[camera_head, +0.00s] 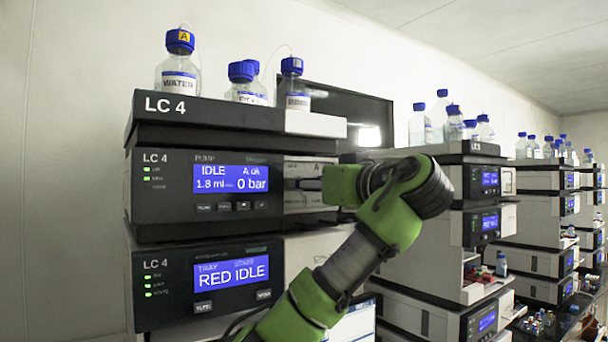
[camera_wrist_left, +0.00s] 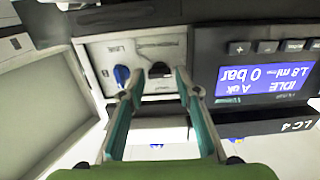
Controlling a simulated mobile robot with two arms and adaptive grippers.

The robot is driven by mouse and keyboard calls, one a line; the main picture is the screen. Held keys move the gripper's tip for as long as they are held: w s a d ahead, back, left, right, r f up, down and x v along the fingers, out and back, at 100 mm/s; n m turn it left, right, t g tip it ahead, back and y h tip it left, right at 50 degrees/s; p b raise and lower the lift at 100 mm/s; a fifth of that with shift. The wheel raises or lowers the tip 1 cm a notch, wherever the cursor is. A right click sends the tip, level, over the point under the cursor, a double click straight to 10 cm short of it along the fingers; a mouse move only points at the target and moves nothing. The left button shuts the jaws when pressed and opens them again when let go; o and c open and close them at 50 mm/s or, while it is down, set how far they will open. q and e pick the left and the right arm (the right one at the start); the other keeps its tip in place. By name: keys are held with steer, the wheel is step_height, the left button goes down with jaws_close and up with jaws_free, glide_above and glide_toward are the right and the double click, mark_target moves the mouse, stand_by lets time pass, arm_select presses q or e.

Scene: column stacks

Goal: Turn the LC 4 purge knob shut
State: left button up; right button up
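The LC 4 pump module (camera_head: 160,215) faces me, with a lit display (camera_head: 231,179) reading IDLE and 0 bar. My left gripper (camera_head: 308,185) is in front of the pale panel right of that display. In the left wrist view, which is upside down, the left gripper (camera_wrist_left: 160,74) is open. Its fingertips are on either side of a dark knob or fitting (camera_wrist_left: 160,70), apparently apart from it. A blue knob (camera_wrist_left: 122,76) is on the same panel, just outside one finger. The labels are too small to tell surely which is the purge knob. My right gripper is not in view.
Blue-capped bottles (camera_head: 179,75) stand on top of the LC 4 stack. A lower LC 4 module (camera_head: 150,300) shows RED IDLE. More instrument stacks (camera_head: 485,205) stand to the right. A dark monitor (camera_head: 345,115) is behind. My arm hides part of the space between stacks.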

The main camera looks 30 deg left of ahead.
arm_select(q)
steer(key=shift+w+a, duration=0.25)
steer(key=shift+a, duration=0.2)
steer(key=c, duration=0.8)
steer(key=shift+c, duration=0.2)
